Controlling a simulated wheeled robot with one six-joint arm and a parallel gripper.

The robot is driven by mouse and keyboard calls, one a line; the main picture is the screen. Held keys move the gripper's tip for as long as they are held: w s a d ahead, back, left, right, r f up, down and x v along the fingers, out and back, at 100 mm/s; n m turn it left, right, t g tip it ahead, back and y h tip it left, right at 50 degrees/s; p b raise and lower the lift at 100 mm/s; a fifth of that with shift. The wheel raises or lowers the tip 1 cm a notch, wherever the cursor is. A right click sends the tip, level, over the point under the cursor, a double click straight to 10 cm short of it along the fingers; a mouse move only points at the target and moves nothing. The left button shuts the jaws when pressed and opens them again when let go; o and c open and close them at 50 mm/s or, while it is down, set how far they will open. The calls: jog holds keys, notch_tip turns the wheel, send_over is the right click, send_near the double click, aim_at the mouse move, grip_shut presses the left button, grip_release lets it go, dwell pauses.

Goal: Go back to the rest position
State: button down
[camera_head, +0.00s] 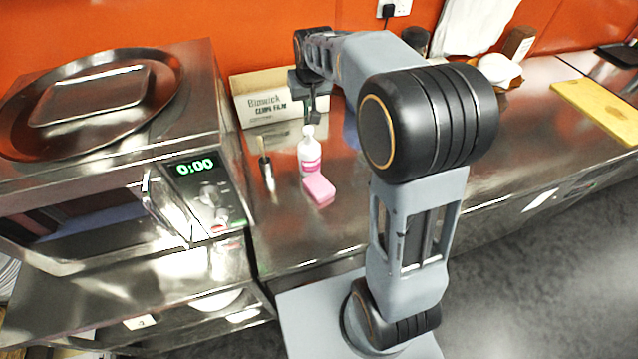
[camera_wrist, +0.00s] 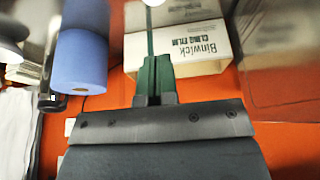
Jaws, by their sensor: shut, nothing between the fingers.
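My gripper (camera_head: 312,115) is shut and empty. In the head view it points down just above and behind a white bottle with a pink label (camera_head: 310,152) on the steel counter. I cannot tell whether the tips touch the bottle's cap. In the wrist view the closed fingers (camera_wrist: 155,72) show in front of the cling film box (camera_wrist: 195,50), with nothing between them. My arm is raised and stretched out over the counter.
A pink block (camera_head: 319,190) and a small upright brush-like tool (camera_head: 267,172) stand near the bottle. The cling film box (camera_head: 262,108) is behind. A microwave (camera_head: 215,190) with a round tray (camera_head: 150,118) is left. A blue roll (camera_wrist: 82,60) stands close by. A yellow board (camera_head: 598,108) lies right.

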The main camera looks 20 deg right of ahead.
dwell(0.6)
jog(key=shift+g, duration=0.7)
jog(key=s+f, duration=0.1)
jog(key=s, duration=0.1)
jog(key=s+f, duration=0.2)
jog(key=shift+s, duration=0.1)
jog(key=s+r+t, duration=0.1)
jog(key=s+r, duration=0.2)
jog(key=s, duration=1.8)
jog(key=shift+s+r+t, duration=0.15)
jog(key=shift+t, duration=0.15)
